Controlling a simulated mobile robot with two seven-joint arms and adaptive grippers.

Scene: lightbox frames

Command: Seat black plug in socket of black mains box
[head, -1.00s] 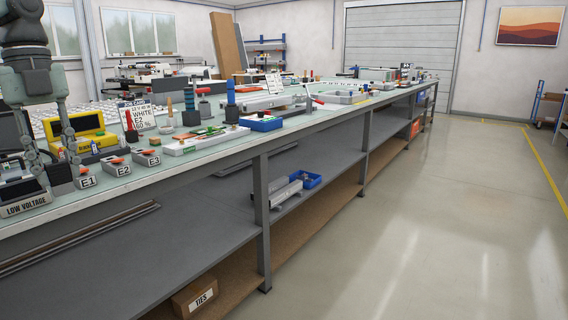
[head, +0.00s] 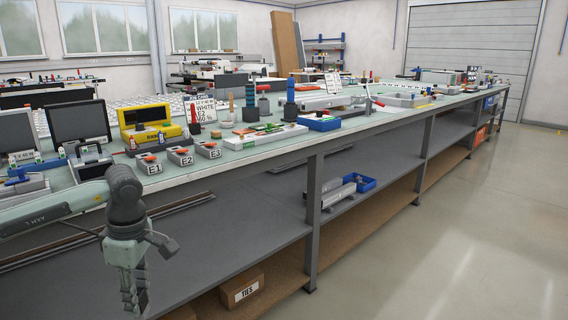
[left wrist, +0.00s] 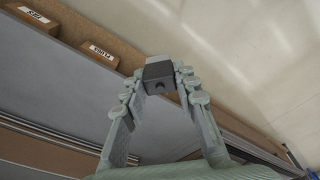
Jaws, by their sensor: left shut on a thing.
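My left gripper (head: 134,292) hangs low at the front of the bench, pointing down, outside the bench edge. In the left wrist view its fingers (left wrist: 161,84) are shut on a small dark block, which I take as the black plug (left wrist: 159,74); it has a lighter grey end and a dark round mark on the near side. The plug cannot be made out in the head view. I cannot pick out the black mains box or its socket for certain in either view. My right gripper is not in view.
The long bench top (head: 246,157) holds grey units marked E1 (head: 151,165), E2 (head: 183,158) and E3 (head: 210,152), a yellow case (head: 150,122) and dark screens (head: 79,118). A cardboard box (head: 241,289) stands on the bottom shelf. The floor at right is clear.

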